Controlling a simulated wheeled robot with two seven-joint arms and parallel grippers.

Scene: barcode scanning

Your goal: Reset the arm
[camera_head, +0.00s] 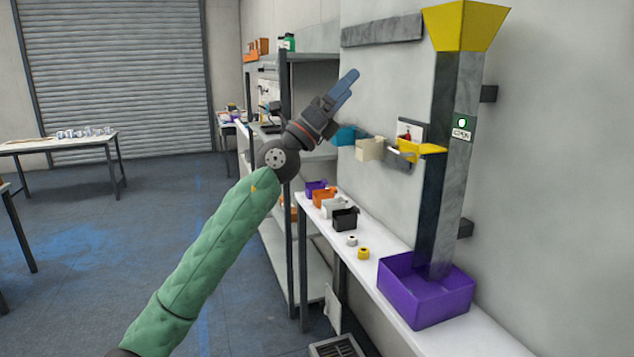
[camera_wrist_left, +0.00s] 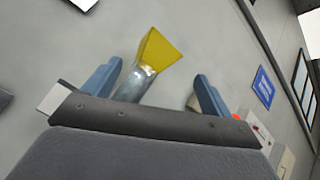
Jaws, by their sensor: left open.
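My left arm comes in from the lower left in a green padded sleeve, raised in the air. My left gripper (camera_head: 345,88) has blue fingers that point up and to the right, in front of the shelf and wall. In the left wrist view the fingers of the gripper (camera_wrist_left: 155,90) are wide apart with nothing held between them. A yellow funnel (camera_wrist_left: 164,51) on a grey chute shows behind them, at a distance. The same yellow funnel (camera_head: 465,25) tops the chute at right in the head view. My right gripper is not in view.
A white bench (camera_head: 395,290) runs along the wall, with a purple bin (camera_head: 428,295), small coloured bins and two tape rolls (camera_head: 363,253). Wall-mounted bins (camera_head: 370,149) hang behind the gripper. A shelf rack (camera_head: 310,75) stands close to my arm.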

